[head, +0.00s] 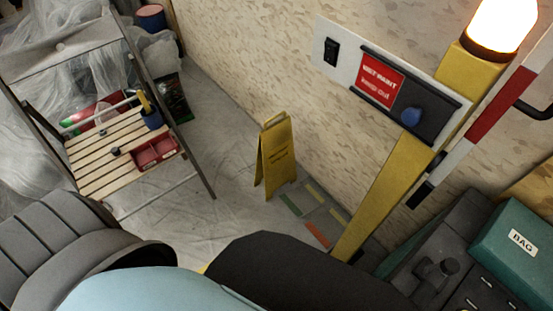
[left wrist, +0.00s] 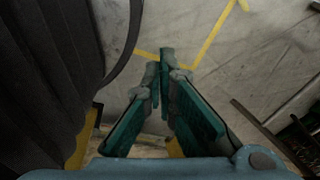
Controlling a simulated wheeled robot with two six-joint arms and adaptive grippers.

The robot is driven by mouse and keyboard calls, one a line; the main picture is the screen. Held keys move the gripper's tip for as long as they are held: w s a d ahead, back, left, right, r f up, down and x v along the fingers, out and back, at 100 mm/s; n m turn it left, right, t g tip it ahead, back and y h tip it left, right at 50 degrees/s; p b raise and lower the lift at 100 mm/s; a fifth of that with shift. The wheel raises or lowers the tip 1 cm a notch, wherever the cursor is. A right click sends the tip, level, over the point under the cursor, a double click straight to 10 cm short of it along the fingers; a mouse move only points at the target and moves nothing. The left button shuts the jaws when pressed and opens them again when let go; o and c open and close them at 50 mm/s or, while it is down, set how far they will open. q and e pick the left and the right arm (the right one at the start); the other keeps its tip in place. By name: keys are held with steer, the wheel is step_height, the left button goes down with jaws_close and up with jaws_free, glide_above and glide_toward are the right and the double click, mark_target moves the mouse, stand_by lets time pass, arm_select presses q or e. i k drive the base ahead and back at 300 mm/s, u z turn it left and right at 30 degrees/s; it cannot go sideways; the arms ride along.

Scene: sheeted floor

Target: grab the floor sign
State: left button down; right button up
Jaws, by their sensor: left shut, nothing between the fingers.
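The yellow floor sign (head: 275,160) stands upright as an A-frame on the sheeted floor, in the middle of the head view, close to the wall. Nothing touches it there. My left gripper (left wrist: 162,75) shows in the left wrist view with its green fingers brought together at the tips, empty, over bare floor. I cannot make out the sign in that view. Its fingers are not visible in the head view, so its distance to the sign is unclear. My right gripper is in neither view.
A slatted wooden rack (head: 112,150) with a red tray (head: 155,152) stands left of the sign. A yellow post (head: 385,195) and a green box marked BAG (head: 515,250) are at right. Coloured strips (head: 316,234) lie near the sign. Floor between rack and sign is clear.

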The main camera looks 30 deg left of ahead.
mark_target(275, 161)
steer(key=u, duration=0.35)
steer(key=k, duration=0.4)
steer(key=u, duration=1.4)
steer(key=i, duration=1.2)
steer(key=z, duration=1.15)
steer(key=i, duration=0.55)
steer(key=z, duration=0.65)
